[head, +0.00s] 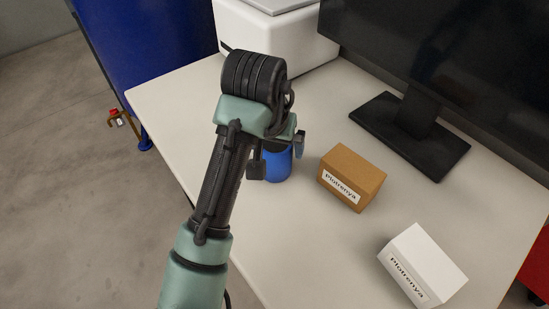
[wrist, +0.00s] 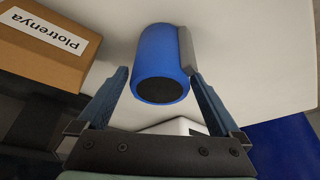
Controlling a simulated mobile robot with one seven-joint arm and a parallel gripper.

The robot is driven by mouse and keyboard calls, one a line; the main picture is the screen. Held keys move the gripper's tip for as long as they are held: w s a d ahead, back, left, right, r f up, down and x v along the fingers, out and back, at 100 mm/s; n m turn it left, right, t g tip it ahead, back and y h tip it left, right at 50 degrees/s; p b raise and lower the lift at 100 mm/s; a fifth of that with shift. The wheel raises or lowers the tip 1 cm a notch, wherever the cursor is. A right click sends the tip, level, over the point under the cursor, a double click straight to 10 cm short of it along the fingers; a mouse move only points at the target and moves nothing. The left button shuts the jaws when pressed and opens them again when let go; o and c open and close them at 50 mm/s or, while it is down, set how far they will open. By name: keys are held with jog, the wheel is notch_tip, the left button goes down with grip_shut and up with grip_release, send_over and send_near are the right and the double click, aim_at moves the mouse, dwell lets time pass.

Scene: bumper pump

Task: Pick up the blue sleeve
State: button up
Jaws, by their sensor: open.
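The blue sleeve (head: 277,163) is a short blue cylinder with a dark end, standing on the white table (head: 210,163). In the head view my arm partly hides it. In the wrist view the blue sleeve (wrist: 159,62) lies between the two fingers of my gripper (wrist: 158,92), ahead of the palm. A grey strip shows along its right side. My gripper (head: 278,160) is open, with one finger on either side of the sleeve. I cannot tell whether either finger touches it.
A brown box (head: 352,177) labelled Plotrenya stands close to the right of the sleeve. A white box (head: 424,265) lies nearer the front right. A monitor stand (head: 412,135) and a white appliance (head: 277,37) stand at the back. The table's left part is clear.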

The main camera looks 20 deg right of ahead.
jog(key=x, duration=0.3)
jog(key=shift+w+f+b, duration=0.1)
jog(key=shift+f+b, duration=0.15)
jog(key=shift+b, duration=0.15)
jog(key=shift+c, duration=0.2)
jog(key=shift+r, duration=0.1)
grip_shut()
